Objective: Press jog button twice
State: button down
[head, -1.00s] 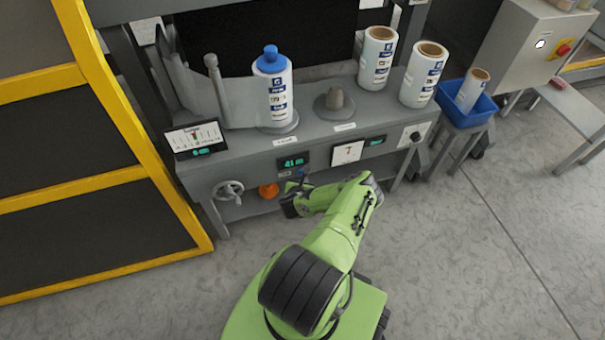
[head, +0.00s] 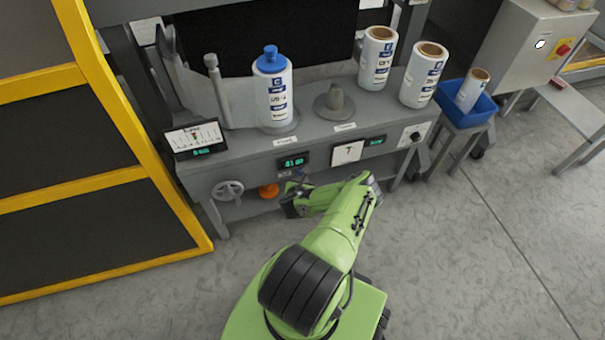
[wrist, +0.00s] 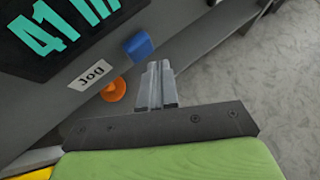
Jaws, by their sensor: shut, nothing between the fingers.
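The blue jog button (wrist: 138,45) sits on the grey machine front in the wrist view, beside a white label reading "jog" (wrist: 91,74). My gripper (wrist: 156,68) is shut and empty. Its fingertips are just below and right of the blue button in the wrist view; I cannot tell whether they touch it. In the head view my gripper (head: 303,178) is at the machine's front face, below the green-digit display (head: 293,161). The button is too small to make out clearly there.
A handwheel (head: 229,190) is farther left. A blue-capped roll (head: 273,90) stands on the machine top. A blue bin (head: 466,112) stands at right. The floor around my base is clear.

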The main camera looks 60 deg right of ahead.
jog(key=shift+d, duration=0.1)
jog(key=shift+w+d, duration=0.2)
jog(key=shift+w, duration=0.1)
jog(key=shift+w+d, duration=0.3)
jog(key=shift+w, duration=0.05)
dwell(0.6)
dwell(0.3)
jog(key=shift+s+a+p, duration=0.6)
jog(key=shift+s, duration=0.1)
jog(key=shift+s+a+p, duration=0.8)
jog(key=shift+s+a, duration=0.95)
